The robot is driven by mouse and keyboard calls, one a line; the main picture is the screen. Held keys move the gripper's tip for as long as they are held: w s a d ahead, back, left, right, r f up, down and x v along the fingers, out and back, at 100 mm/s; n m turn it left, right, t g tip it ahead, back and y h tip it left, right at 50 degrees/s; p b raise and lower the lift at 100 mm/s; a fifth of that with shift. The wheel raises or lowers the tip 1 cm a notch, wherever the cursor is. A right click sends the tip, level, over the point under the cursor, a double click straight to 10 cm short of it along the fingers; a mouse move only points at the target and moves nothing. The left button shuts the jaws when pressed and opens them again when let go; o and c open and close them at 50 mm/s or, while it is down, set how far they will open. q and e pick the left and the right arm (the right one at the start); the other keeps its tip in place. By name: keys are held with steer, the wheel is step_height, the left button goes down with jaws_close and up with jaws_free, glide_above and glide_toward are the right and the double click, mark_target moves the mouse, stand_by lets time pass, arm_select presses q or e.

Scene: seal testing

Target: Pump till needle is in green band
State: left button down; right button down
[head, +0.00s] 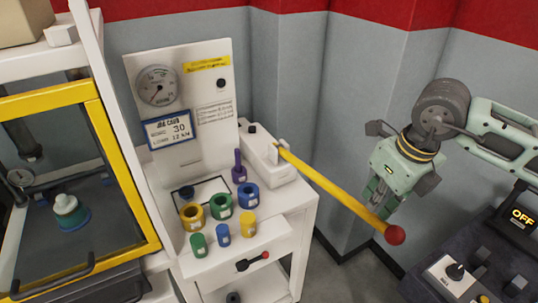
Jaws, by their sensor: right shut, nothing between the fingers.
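The pump's yellow lever (335,190) with a red ball end (395,235) slants down to the right from the white pump body (268,160) on the bench. The round gauge (158,86) is on the white upright panel at the upper left. Its needle and any green band are too small to read. My right gripper (377,205) is shut and points down beside the lever's outer part, near the red ball. Nothing shows between its fingers; I cannot tell whether it touches the lever. My left gripper is not in view.
Yellow, green and blue rings and plugs, with a purple tool (239,167), stand on the white bench (290,205). A yellow-framed cabinet (118,165) is at the left. A dark control console (480,270) with an OFF display is at the lower right.

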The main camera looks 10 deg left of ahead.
steer(key=shift+f+b, duration=0.4)
steer(key=shift+f, duration=0.25)
step_height(320, 180, down, 12)
steer(key=b, duration=1.2)
steer(key=shift+s+d, duration=0.15)
steer(key=r+p, duration=0.3)
steer(key=r, duration=0.3)
steer(key=r+p, duration=0.4)
steer(key=r, duration=0.3)
steer(key=shift+w+a+r, duration=0.15)
steer(key=shift+w+a, duration=0.05)
